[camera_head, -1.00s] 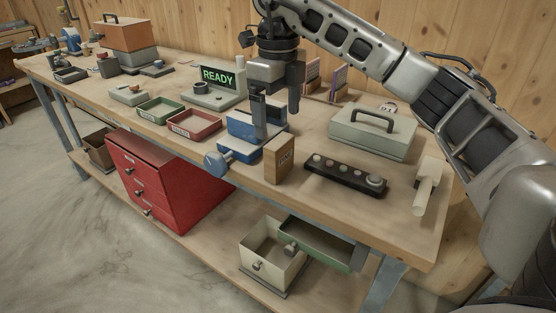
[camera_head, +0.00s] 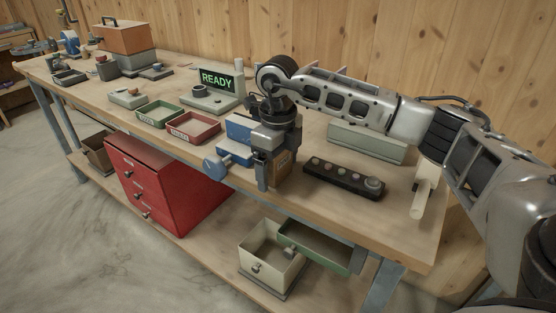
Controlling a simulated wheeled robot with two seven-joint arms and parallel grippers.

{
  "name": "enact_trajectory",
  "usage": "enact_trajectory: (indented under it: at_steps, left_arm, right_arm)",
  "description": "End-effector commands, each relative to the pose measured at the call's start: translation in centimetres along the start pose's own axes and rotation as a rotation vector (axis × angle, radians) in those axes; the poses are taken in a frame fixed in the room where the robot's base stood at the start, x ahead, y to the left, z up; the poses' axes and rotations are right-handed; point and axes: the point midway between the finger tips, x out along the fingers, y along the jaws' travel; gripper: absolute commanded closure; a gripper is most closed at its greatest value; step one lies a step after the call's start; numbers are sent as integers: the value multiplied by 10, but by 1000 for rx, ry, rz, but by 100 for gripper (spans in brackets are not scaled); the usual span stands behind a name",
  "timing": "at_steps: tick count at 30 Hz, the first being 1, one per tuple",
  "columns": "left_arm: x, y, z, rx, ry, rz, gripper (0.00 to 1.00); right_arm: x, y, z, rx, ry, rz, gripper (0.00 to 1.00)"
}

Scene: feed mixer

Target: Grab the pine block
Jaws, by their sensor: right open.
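The pine block (camera_head: 283,168) is a small upright brown wooden block near the front edge of the bench, just right of the blue vise (camera_head: 236,150). My right gripper (camera_head: 268,180) is open and points down at the block. Its fingers cover much of the block's left and front side. I cannot tell from this view whether the fingers are around the block or in front of it, or whether they touch it. My left gripper is not in view.
A black button strip (camera_head: 343,179) lies right of the block, with a pale-handled mallet (camera_head: 422,192) farther right. A grey-green case (camera_head: 368,142) stands behind, partly hidden by my arm. Red (camera_head: 194,128) and green (camera_head: 160,114) trays and a READY display (camera_head: 216,80) are to the left.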

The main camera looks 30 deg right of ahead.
Motion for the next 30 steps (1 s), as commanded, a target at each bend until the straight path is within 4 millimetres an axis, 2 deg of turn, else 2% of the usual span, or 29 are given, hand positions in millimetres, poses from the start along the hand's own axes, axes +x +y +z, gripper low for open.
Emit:
enact_trajectory:
  at_steps: [3, 4, 9, 22, 28, 30]
  left_arm:
    - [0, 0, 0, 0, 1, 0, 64]
    - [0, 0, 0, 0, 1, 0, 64]
    - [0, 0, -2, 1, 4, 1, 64]
    - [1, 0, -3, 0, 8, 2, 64]
    - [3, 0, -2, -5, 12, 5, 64]
    - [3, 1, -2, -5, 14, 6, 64]
  right_arm:
    - [0, 0, 0, 0, 0, 0, 11]
    - [0, 0, 0, 0, 0, 0, 16]
    - [0, 0, 0, 0, 0, 0, 61]
    - [-8, 0, 0, 0, -2, 0, 61]
    - [-35, 1, 0, -1, -5, -1, 61]
    - [-48, 11, -6, -4, -5, -1, 61]
